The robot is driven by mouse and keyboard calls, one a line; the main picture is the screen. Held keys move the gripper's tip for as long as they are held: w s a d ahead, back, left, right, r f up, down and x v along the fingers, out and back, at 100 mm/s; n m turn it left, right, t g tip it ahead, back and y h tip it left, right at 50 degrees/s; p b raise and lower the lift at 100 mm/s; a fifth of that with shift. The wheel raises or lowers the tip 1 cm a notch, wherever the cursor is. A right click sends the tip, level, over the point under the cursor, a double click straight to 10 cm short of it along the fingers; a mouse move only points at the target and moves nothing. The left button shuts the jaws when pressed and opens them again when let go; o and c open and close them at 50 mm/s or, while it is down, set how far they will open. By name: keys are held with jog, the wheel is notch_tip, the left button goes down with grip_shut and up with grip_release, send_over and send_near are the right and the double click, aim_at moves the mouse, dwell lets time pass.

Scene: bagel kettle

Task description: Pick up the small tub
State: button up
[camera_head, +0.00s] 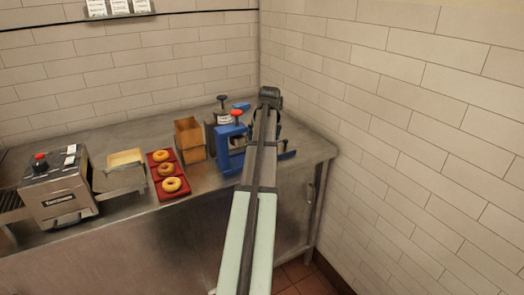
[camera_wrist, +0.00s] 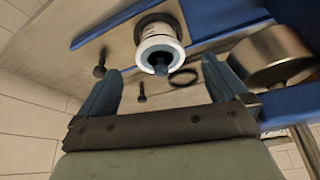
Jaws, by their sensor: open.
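A small round container with a white band and a dark blue centre (camera_wrist: 160,48) shows at the top middle of the wrist view. It may be the small tub, but I cannot be sure. My gripper (camera_wrist: 160,66) is open, with its two blue fingers apart on either side of the container's lower end in the picture. I see no contact, and the depth between them is unclear. In the head view my arm covers the area right of the blue press, and no tub can be made out there; the fingers are not clear there either.
A blue press (camera_head: 231,150) with a red knob stands beside my arm; a metal cylinder (camera_wrist: 272,56) is right of my fingers. A brick wall (camera_head: 410,130) stands right.

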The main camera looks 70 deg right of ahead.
jog(key=shift+x, duration=2.85)
jog(key=shift+c, duration=0.2)
jog(key=c, duration=1.1)
